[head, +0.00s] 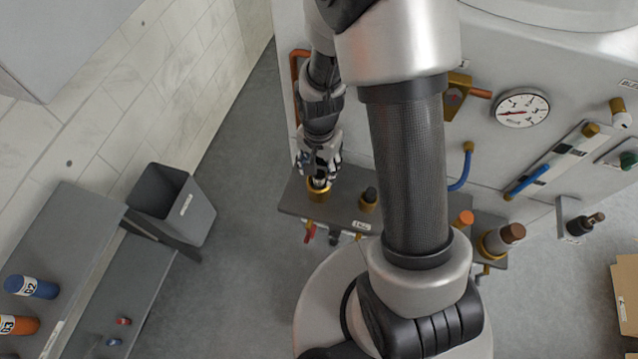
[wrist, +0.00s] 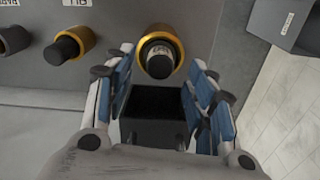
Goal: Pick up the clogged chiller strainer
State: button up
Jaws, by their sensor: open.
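A dark-capped cylinder with a white label, seemingly the chiller strainer (wrist: 161,60), sits in a brass ring (wrist: 144,39) on the grey shelf. Its label is too small to read for certain. In the head view the brass ring (head: 318,194) is at the shelf's left end, and my gripper hides most of the cylinder. My gripper (head: 320,178) points down just above it. In the wrist view my gripper (wrist: 162,72) is open, with its blue-padded fingers left and right of the cylinder. I cannot see any contact.
A second dark-capped cylinder (head: 369,197) stands in a brass ring just right on the shelf (head: 338,207). A red-handled valve (head: 309,233) hangs below the shelf. A grey bin (head: 187,212) stands to the left. A bench with blue (head: 32,287) and orange (head: 18,325) cartridges is farther left.

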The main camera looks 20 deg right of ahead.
aim_at(319, 174)
notch_tip(319, 174, down, 4)
jog(key=shift+f+b, duration=0.2)
jog(key=shift+b, duration=0.3)
jog(key=shift+c, duration=0.3)
jog(key=c, duration=1.1)
jog(key=shift+r, duration=0.1)
grip_shut()
